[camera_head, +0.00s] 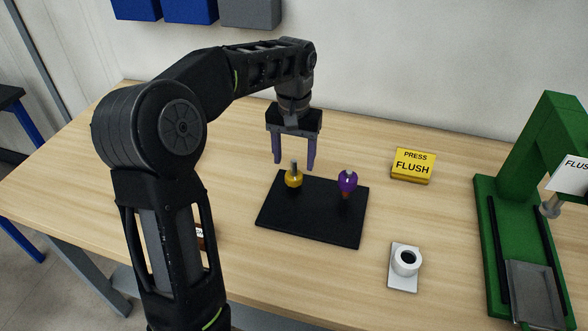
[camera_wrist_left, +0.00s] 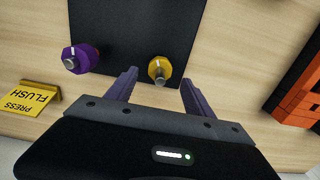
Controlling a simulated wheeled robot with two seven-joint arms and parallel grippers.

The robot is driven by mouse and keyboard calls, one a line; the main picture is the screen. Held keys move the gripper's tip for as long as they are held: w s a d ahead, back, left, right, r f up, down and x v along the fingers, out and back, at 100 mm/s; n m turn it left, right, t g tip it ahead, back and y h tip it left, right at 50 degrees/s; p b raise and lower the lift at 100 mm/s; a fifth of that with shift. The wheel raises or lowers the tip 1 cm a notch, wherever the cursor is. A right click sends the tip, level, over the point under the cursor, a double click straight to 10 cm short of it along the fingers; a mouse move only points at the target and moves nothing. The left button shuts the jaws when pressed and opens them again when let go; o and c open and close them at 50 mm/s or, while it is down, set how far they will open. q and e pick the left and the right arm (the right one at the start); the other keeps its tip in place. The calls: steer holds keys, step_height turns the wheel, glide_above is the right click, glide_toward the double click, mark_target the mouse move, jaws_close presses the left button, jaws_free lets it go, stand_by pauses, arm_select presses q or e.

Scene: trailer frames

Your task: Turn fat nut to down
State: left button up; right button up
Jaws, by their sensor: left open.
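A black board (camera_head: 312,226) lies on the table and carries two nut-like knobs. The yellow knob (camera_head: 294,180), with a metal pin, is at the board's back left. The purple knob (camera_head: 347,181) is at the back right, with an orange part below it. I cannot tell for sure which one is the fat nut. My left gripper (camera_head: 294,164) is open and empty, pointing down just above and behind the yellow knob. In the left wrist view the yellow knob (camera_wrist_left: 160,68) appears between the fingertips, and the purple knob (camera_wrist_left: 80,58) lies outside them to the left. My right gripper is not in view.
A yellow "PRESS FLUSH" block (camera_head: 413,166) is right of the board. A white round fitting on a plate (camera_head: 405,264) stands at front right. A green press (camera_head: 550,180) stands at the right. An orange and black object (camera_wrist_left: 300,85) shows in the left wrist view.

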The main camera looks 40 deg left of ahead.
mark_target(294, 174)
arm_select(q)
steer(key=shift+f, duration=2.3)
steer(key=shift+c, duration=0.2)
jaws_close()
steer(key=shift+m+p, duration=0.3)
steer(key=shift+m, duration=1.6)
steer(key=shift+o, duration=0.2)
jaws_free()
steer(key=shift+r, duration=0.15)
step_height(294, 174, up, 8)
steer(key=shift+f+b, duration=0.2)
steer(key=shift+b, duration=0.15)
